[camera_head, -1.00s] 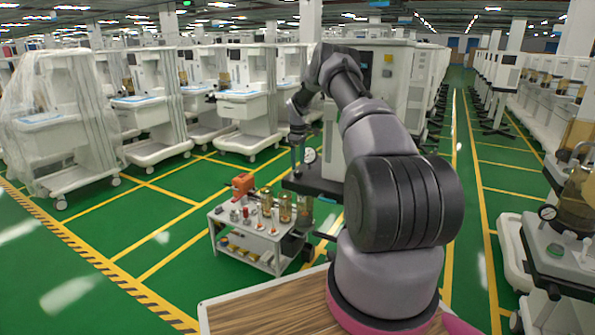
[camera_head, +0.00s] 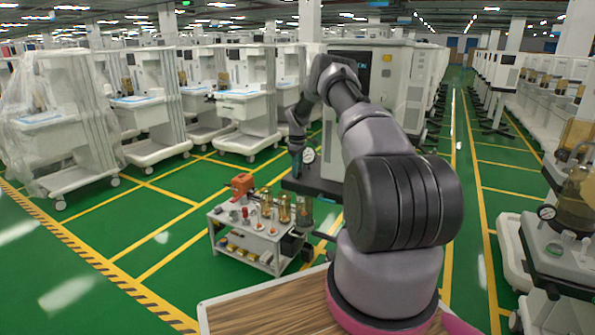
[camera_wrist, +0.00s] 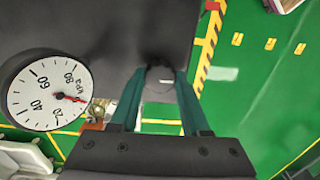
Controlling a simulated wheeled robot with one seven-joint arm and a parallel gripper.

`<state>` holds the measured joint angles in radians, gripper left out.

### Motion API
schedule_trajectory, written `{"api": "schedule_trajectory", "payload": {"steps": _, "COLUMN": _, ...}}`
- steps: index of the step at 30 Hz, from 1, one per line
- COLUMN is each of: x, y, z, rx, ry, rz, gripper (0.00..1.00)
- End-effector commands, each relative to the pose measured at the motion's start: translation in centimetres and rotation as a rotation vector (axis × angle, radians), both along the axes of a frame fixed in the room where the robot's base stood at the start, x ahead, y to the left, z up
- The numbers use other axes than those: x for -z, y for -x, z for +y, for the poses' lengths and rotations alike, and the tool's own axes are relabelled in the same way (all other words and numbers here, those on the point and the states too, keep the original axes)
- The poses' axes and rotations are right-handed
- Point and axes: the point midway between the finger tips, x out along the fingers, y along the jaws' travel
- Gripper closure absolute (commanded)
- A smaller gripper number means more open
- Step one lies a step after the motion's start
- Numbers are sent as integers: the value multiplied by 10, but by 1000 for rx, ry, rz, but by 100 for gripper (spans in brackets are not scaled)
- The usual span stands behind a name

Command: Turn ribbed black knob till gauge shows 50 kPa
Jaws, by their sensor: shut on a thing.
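The round white pressure gauge (camera_wrist: 48,91) sits at the left of the wrist view, marked kPa with a red needle. The needle points to the right of the dial as pictured; I cannot read its exact value. The gauge (camera_head: 308,155) also shows small in the head view. My gripper (camera_wrist: 163,76) has two teal fingers closed around the dark knob (camera_wrist: 160,74) at the edge of the black housing (camera_wrist: 120,40). The knob is mostly hidden between the fingertips, and its ribs cannot be made out. In the head view my gripper (camera_head: 297,159) is beside the gauge.
A small white trolley (camera_head: 250,232) with several items and an orange device (camera_head: 242,184) stands below and left of the gripper. A white cart (camera_head: 334,145) stands behind the gauge. Green floor is clear at the left. More equipment (camera_head: 560,240) lines the right.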

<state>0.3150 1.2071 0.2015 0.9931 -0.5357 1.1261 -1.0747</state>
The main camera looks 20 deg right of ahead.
Motion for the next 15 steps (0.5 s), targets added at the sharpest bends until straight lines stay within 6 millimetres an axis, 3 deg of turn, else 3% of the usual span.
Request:
{"api": "schedule_trajectory", "payload": {"steps": 8, "x": -1, "y": 0, "z": 1, "rx": 74, "ry": 1, "rz": -1, "gripper": 100}}
{"api": "schedule_trajectory", "payload": {"steps": 15, "x": 0, "y": 0, "z": 0, "rx": 250, "ry": 1, "rz": 0, "gripper": 100}}
